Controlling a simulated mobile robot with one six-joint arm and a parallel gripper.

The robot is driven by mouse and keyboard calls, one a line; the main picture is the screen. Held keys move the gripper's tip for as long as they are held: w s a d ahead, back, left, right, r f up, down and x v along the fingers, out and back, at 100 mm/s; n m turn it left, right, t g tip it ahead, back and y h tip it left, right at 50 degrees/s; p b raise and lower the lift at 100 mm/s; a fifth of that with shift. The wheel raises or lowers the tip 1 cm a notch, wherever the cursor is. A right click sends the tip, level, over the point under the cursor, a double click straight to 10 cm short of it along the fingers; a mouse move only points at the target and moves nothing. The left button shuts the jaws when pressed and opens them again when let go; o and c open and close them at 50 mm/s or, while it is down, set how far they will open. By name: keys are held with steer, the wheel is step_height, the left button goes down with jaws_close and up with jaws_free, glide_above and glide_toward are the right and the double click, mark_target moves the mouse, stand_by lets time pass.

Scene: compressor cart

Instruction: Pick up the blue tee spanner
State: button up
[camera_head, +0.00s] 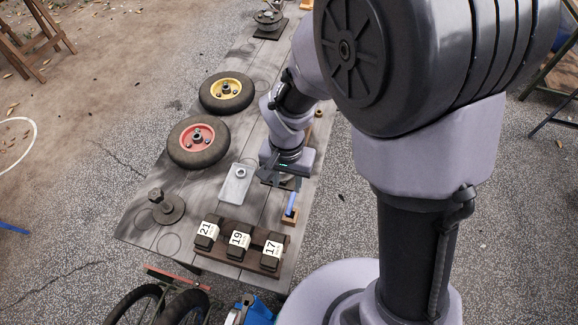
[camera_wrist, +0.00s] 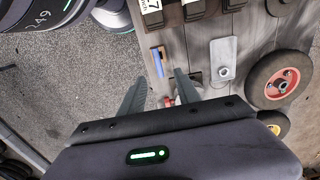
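The blue tee spanner (camera_head: 291,203) stands upright in a small wooden block (camera_head: 289,217) near the right edge of the bench, behind the rack's 17 end. In the wrist view the blue spanner (camera_wrist: 161,61) shows beyond my fingertips, with its block around it. My gripper (camera_head: 279,176) is over the bench, just behind the spanner and apart from it. The wrist view shows my gripper (camera_wrist: 160,88) with its two fingers spread and nothing held. A small red and white thing (camera_wrist: 168,101) shows between the fingers, partly hidden.
A dark rack (camera_head: 215,256) holds blocks labelled 21, 19 and 17 at the bench's front. A pale plate with a nut (camera_head: 236,186) lies left of my gripper.

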mark_target(291, 204)
step_height(291, 204, down, 11)
steer(key=b, duration=0.3)
steer(key=shift+f, duration=0.15)
steer(key=f+b, duration=0.1)
steer(key=f, duration=0.2)
steer(key=d+f+b, duration=0.1)
steer(key=f, duration=0.1)
steer(key=shift+w+f+b, duration=0.3)
steer(key=shift+f+b, duration=0.05)
steer(key=shift+a+r, duration=0.1)
steer(key=shift+c, duration=0.2)
jaws_close()
